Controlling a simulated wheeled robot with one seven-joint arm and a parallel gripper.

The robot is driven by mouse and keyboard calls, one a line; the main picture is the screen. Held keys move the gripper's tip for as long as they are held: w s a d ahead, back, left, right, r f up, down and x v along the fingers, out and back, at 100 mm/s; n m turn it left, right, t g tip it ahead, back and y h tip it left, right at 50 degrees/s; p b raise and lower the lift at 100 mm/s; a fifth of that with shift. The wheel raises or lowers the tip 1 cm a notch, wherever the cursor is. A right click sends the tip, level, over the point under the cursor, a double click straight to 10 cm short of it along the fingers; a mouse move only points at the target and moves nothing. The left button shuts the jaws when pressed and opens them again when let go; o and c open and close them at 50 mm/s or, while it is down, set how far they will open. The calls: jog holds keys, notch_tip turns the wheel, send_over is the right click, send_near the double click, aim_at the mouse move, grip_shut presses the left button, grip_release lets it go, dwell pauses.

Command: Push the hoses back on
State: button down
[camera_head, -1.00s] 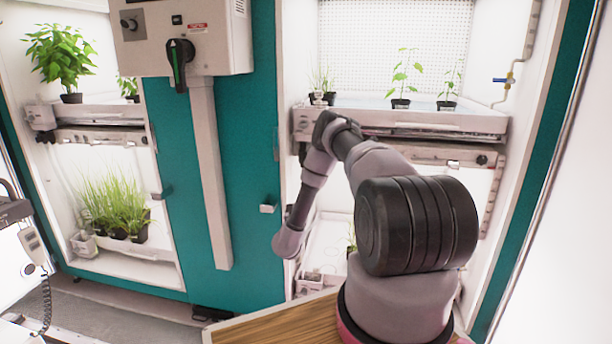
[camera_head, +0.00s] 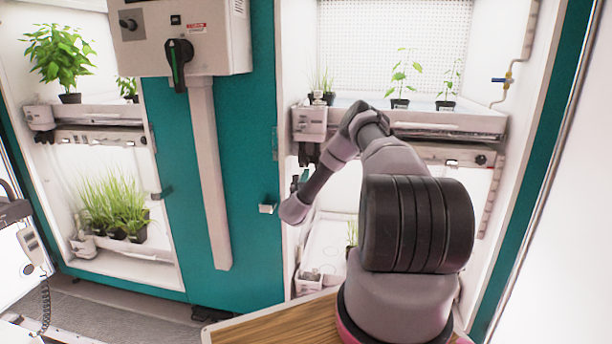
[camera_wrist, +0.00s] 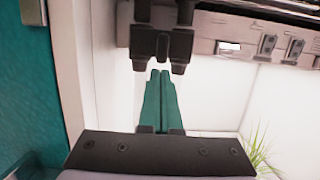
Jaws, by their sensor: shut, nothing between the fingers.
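My gripper (camera_wrist: 162,100) is shut and empty, with its two green fingers side by side in the wrist view. The fingertips are just below a dark two-part fitting (camera_wrist: 163,42) under the upper shelf; I cannot tell whether they touch it. In the head view my gripper (camera_head: 297,182) is small and partly hidden by its wrist. It is below the dark fitting (camera_head: 307,154), which hangs under the grey box at the shelf's left end. I cannot make out a loose hose end in either view.
A grey rail (camera_wrist: 225,35) with small dark clips runs right of the fitting. The white chamber wall and teal frame (camera_wrist: 35,80) stand at left. Grass (camera_wrist: 258,150) grows at lower right. A wooden top (camera_head: 285,322) is in front of the chamber.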

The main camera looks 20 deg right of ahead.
aim_at(307, 163)
jog(key=shift+r, duration=0.1)
notch_tip(307, 163, up, 4)
dwell(0.5)
